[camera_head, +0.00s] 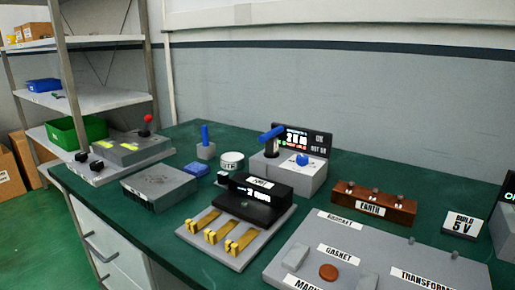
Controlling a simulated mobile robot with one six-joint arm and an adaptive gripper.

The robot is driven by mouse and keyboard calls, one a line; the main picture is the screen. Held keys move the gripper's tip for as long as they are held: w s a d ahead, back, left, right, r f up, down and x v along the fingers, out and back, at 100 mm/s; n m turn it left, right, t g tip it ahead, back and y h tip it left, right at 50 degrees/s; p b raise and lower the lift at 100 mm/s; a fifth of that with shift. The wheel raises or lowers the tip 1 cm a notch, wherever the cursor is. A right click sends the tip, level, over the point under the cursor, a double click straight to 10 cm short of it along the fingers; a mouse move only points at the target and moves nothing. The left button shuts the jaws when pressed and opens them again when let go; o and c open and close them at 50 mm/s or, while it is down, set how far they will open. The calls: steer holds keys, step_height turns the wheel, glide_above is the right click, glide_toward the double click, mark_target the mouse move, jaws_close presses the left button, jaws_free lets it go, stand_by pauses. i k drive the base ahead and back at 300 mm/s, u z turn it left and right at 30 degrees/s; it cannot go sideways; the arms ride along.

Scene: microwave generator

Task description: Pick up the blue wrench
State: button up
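I cannot make out a clear blue wrench shape. A blue upright handle (205,134) stands in a small grey block (206,151) near the back of the green bench (330,190). A blue bar (271,133) lies tilted on a dark post of a grey device (292,183), which also has a blue knob (302,159). A small blue block (197,168) sits behind a flat grey box (158,186). My gripper is not in view.
A grey board (345,240) with labels fills the front right. A grey base (233,259) with several brass clamps, a brown block (373,206) and a red-knobbed lever (146,126) stand around. Shelves at left hold a blue bin (44,85) and green bin (75,133).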

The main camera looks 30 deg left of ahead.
mark_target(271, 143)
steer(key=u, duration=1.35)
steer(key=k, duration=0.9)
steer(key=u, duration=0.05)
steer(key=i, duration=0.9)
